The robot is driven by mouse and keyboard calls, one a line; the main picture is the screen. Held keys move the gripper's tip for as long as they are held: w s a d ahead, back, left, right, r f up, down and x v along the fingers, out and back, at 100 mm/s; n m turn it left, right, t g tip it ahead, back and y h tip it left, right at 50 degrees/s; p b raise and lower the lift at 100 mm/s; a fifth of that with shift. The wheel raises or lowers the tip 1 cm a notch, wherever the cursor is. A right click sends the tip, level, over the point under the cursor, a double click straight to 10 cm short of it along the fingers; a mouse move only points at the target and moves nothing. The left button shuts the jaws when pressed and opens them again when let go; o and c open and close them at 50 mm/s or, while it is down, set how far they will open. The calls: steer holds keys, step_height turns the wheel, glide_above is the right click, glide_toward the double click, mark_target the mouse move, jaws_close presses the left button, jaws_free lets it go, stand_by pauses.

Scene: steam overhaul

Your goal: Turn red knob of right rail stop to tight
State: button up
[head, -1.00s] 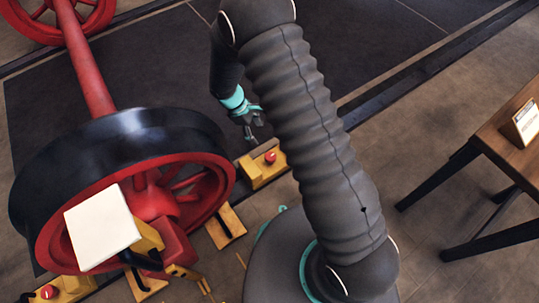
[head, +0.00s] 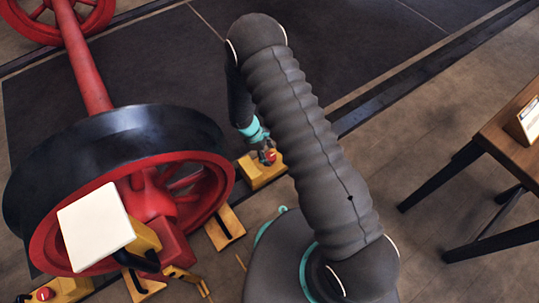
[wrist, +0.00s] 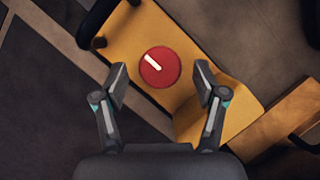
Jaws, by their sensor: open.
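The right rail stop (head: 256,175) is a yellow block on the floor rail, right of the big wheel. Its red knob (wrist: 160,67) is round with a white bar that slants from upper left to lower right in the wrist view. The knob also shows in the head view (head: 270,156), partly covered by my gripper. My gripper (wrist: 160,82) is open, with one finger on each side of the knob's near edge. The fingers look apart from the knob; their height above it is hard to tell.
A large red wheel with a black tyre (head: 115,140) stands left of the stop. Another yellow stop with a red knob (head: 46,293) sits at the lower left. A wooden wedge (head: 226,226) lies near the wheel. A wooden table (head: 510,140) stands at the right.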

steer(key=shift+d+f, duration=0.25)
steer(key=shift+f, duration=0.25)
steer(key=c, duration=1.1)
